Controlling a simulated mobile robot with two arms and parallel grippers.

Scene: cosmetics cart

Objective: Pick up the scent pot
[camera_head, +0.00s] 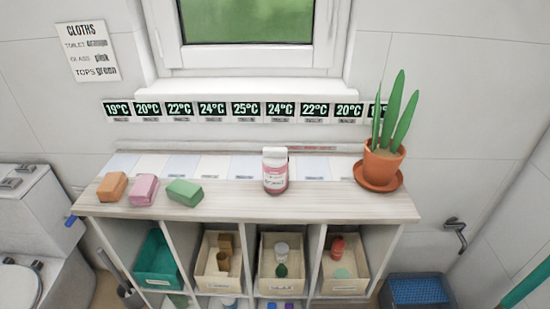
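A pink jar with a white cap and a pale label (275,171) stands upright on the wooden top of the cart (330,202), right of its middle. It is the most pot-like small container on the top, but I cannot read its label to confirm that it is the scent pot. Neither of my grippers is in view, and nothing touches the pink jar.
Orange (112,186), pink (144,190) and green (185,192) folded blocks lie at the left of the top. A potted plant (383,166) on a terracotta saucer stands at the right. A teal bin (156,262) and other cream bins fill the shelf below.

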